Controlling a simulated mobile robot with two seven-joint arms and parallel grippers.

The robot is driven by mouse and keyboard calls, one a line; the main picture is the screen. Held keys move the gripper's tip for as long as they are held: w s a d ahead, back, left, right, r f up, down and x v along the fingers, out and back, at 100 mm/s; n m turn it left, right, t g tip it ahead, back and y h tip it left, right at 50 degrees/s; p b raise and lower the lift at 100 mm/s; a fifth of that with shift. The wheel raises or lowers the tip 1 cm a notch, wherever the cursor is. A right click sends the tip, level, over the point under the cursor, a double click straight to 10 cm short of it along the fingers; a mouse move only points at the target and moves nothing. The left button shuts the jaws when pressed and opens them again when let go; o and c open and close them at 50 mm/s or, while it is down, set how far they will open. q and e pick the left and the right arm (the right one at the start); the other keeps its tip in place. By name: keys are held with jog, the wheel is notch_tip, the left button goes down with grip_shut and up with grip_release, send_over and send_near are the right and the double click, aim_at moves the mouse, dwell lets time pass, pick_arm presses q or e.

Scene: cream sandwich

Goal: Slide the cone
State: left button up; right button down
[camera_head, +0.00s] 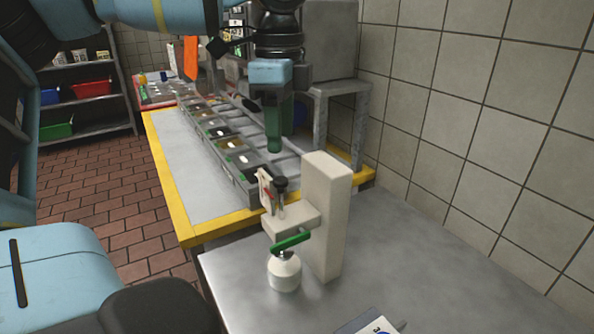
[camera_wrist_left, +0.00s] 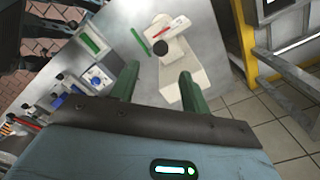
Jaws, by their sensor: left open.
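I cannot make out a cone in either view. A white machine (camera_head: 328,215) with a tall block, a green lever (camera_head: 291,240) and a rounded white part (camera_head: 284,272) below it stands on the steel table. The machine also shows in the left wrist view (camera_wrist_left: 182,75). My left gripper (camera_head: 280,145) hangs behind and above the machine, with its green fingers pointing down. In the left wrist view my left gripper (camera_wrist_left: 160,85) has its fingers spread and nothing between them. My right gripper is not seen.
The steel table (camera_head: 425,265) is mostly bare, with a partly cut-off item (camera_head: 372,324) at the front. A yellow-edged counter (camera_head: 185,165) with food bins (camera_head: 225,132) lies behind. A tiled wall (camera_head: 480,110) closes off the right.

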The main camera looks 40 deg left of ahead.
aim_at(280, 179)
pick_arm(q)
jog(key=shift+s+a+f, duration=0.15)
jog(key=shift+f, duration=3.8)
grip_shut()
